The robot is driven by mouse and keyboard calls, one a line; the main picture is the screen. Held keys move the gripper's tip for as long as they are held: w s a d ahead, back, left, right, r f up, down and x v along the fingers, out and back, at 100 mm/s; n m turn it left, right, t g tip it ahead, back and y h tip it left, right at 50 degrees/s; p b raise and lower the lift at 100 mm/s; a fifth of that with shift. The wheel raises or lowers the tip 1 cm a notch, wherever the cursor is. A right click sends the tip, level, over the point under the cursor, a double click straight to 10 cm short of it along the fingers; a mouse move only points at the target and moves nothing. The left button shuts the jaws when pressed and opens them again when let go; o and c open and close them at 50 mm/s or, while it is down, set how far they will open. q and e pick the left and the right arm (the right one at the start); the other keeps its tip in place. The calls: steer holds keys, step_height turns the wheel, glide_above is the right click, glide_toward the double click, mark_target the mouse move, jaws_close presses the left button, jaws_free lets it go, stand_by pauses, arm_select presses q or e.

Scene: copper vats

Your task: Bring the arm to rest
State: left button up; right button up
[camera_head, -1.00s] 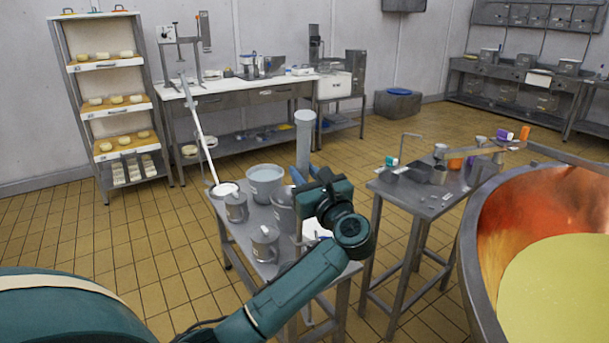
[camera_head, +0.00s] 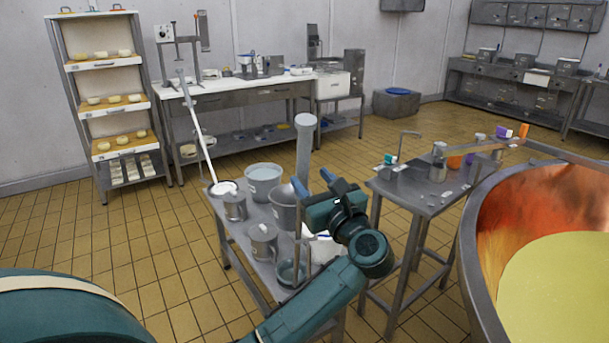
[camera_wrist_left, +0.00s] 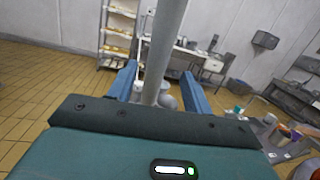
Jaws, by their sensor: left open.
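My left arm comes in from the bottom of the head view, over the steel side table (camera_head: 233,240). My left gripper (camera_head: 313,182) has its two blue fingers apart, beside a tall grey cylinder (camera_head: 305,140). In the left wrist view, the fingers of this gripper (camera_wrist_left: 160,85) are wide apart. The cylinder (camera_wrist_left: 166,40) shows between them there, but I cannot tell whether it is within their reach. Nothing is gripped. My right gripper is not in view.
A second small table (camera_head: 425,202) and a large copper vat (camera_head: 475,235) stand to the right. Tiled floor is clear at left.

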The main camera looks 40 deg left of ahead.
arm_select(q)
steer(key=b+v, duration=0.1)
steer(key=v, duration=0.7)
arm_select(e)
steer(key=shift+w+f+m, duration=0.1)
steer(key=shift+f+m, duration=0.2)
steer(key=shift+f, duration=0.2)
